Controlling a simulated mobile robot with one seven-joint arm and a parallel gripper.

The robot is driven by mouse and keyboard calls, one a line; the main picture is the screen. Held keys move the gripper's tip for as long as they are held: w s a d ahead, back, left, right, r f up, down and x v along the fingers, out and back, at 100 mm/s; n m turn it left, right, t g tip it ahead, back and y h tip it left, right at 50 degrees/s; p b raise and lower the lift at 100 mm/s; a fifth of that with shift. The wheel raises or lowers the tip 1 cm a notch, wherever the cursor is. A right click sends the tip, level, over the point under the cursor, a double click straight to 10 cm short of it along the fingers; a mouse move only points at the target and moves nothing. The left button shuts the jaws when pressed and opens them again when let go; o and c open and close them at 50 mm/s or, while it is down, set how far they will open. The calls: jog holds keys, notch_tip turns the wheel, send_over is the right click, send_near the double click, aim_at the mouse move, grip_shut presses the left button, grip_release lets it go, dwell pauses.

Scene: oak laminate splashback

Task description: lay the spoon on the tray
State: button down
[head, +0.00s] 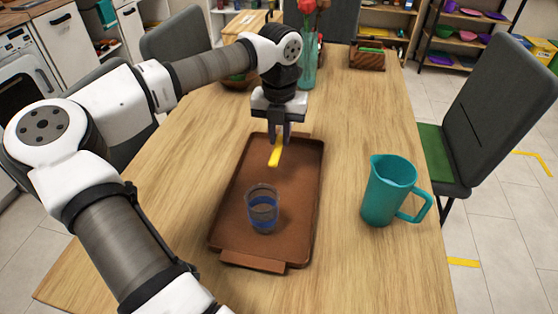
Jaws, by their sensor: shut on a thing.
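A brown rectangular tray (230,225) lies on the wooden table. My gripper (283,138) is over the far part of the tray, pointing down, with its fingers shut on a yellow spoon (275,156). One yellow end of the spoon sticks out toward the near side; the rest is hidden by the fingers. I cannot tell whether the spoon touches the tray. A clear glass with a blue band (262,210) stands upright on the near half of the tray.
A teal jug (390,190) stands right of the tray on the table (345,265). A glass vase with red flowers (307,62) and a wooden box (367,56) stand at the far end. Grey chairs (500,110) flank the table. Clear table lies between tray and jug.

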aim_at(279, 171)
notch_tip(279, 171, down, 9)
jog(key=shift+r+p, duration=0.2)
jog(key=shift+p, duration=0.1)
jog(key=shift+f, duration=0.2)
jog(key=c, duration=1.3)
grip_release()
jog(key=shift+c, duration=0.2)
jog(key=shift+r, duration=0.1)
notch_tip(279, 171, up, 12)
jog(key=shift+r+b, duration=0.1)
jog(key=shift+b, duration=0.3)
